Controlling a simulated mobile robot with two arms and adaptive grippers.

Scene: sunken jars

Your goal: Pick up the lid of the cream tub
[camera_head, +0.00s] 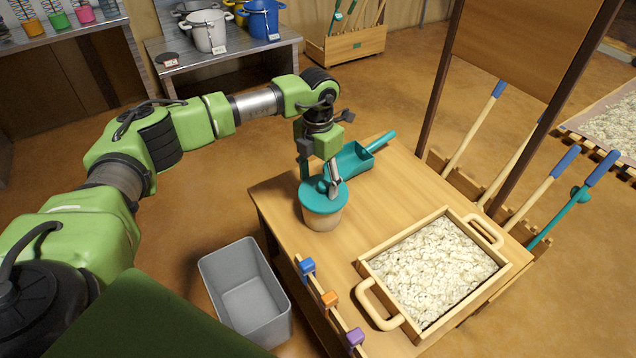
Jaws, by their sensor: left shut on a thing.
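The cream tub (322,221) stands upright near the left corner of the wooden table. Its round teal lid (317,203) covers the top of the tub. I see no clear gap between lid and tub. My left gripper (333,188) points down from above and is shut at the middle of the lid, on its knob. The fingers hide much of the knob. My right gripper does not show.
A teal scoop (353,161) lies close behind the tub. A wooden tray (505,273) of pale flaky material takes up the table's right part. Colored blocks (330,298) line the front edge. A grey bin (215,270) stands on the floor at left.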

